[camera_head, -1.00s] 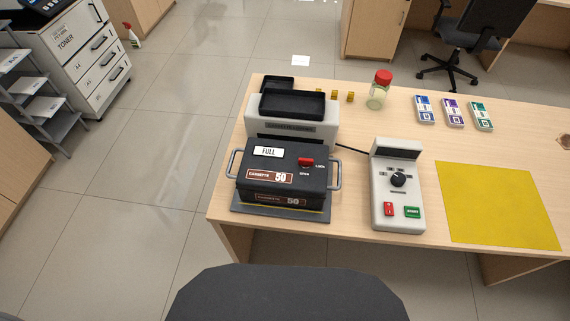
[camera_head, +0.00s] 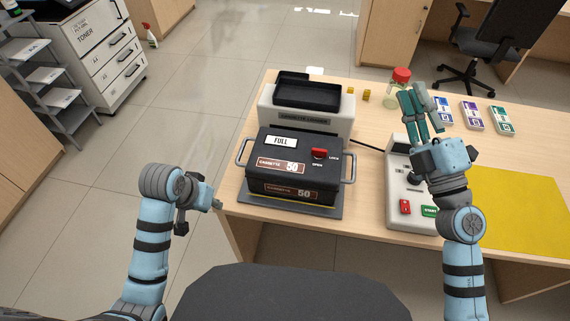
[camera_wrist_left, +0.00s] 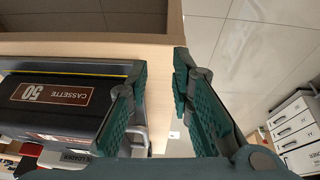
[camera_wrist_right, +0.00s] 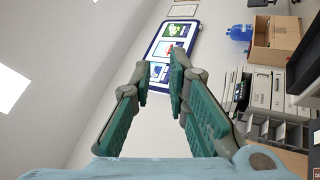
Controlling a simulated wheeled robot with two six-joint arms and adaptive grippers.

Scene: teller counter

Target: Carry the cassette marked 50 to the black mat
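The dark cassette marked 50 (camera_head: 291,172) sits on a grey base plate in front of the loader, with a handle on each side, a FULL label and a red lever. It also shows in the left wrist view (camera_wrist_left: 60,110). My left gripper (camera_head: 216,204) is left of the cassette, near the desk's front-left corner; its fingers are apart in the left wrist view (camera_wrist_left: 160,85), with nothing held. My right gripper (camera_head: 416,100) points up above the control box, empty, with its fingers apart in the right wrist view (camera_wrist_right: 160,75). I see no black mat apart from the plate under the cassette.
The cassette loader (camera_head: 306,104) stands behind the cassette. The control box (camera_head: 398,187) is to its right, partly hidden by my right arm. A yellow mat (camera_head: 520,205) lies at the right. A red-capped jar (camera_head: 401,76) and several banknote packs (camera_head: 471,113) stand behind.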

